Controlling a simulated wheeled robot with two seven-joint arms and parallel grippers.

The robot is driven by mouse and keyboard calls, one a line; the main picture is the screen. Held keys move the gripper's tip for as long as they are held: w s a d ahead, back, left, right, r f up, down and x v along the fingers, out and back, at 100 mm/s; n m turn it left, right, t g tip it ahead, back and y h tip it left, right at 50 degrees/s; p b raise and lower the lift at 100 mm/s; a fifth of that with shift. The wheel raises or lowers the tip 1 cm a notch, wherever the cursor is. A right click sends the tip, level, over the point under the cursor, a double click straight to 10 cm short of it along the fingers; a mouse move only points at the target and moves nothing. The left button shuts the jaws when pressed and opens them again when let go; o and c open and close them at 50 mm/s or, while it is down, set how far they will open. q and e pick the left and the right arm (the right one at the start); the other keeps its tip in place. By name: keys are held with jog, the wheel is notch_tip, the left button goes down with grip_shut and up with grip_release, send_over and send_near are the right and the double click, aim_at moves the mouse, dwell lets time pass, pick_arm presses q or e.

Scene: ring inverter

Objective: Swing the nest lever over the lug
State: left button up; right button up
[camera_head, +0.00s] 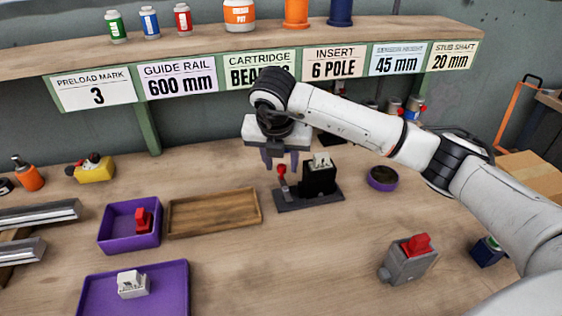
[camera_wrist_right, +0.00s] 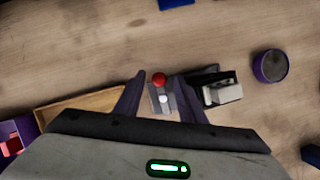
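The nest is a black block (camera_head: 318,178) on a dark base plate (camera_head: 310,200), with a pale, toothed part (camera_head: 321,162) on top. The nest lever, with a red knob (camera_head: 282,169), stands at the left end of the plate, beside the block. My right gripper (camera_head: 281,159) points down over the lever, fingers apart. In the right wrist view the red knob (camera_wrist_right: 159,79) lies between the two open fingers (camera_wrist_right: 161,92), with no clear contact. I cannot make out the lug for certain. My left gripper is not in view.
A wooden tray (camera_head: 258,207) lies left of the nest, beside a purple bin (camera_head: 103,235) with a red part. A purple tray (camera_head: 180,300) holds a white part. A round purple dish (camera_head: 382,179) and a grey block with a red top (camera_head: 408,260) are to the right.

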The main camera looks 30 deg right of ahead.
jog(key=shift+w+f, duration=0.15)
jog(key=shift+f, duration=0.15)
grip_shut()
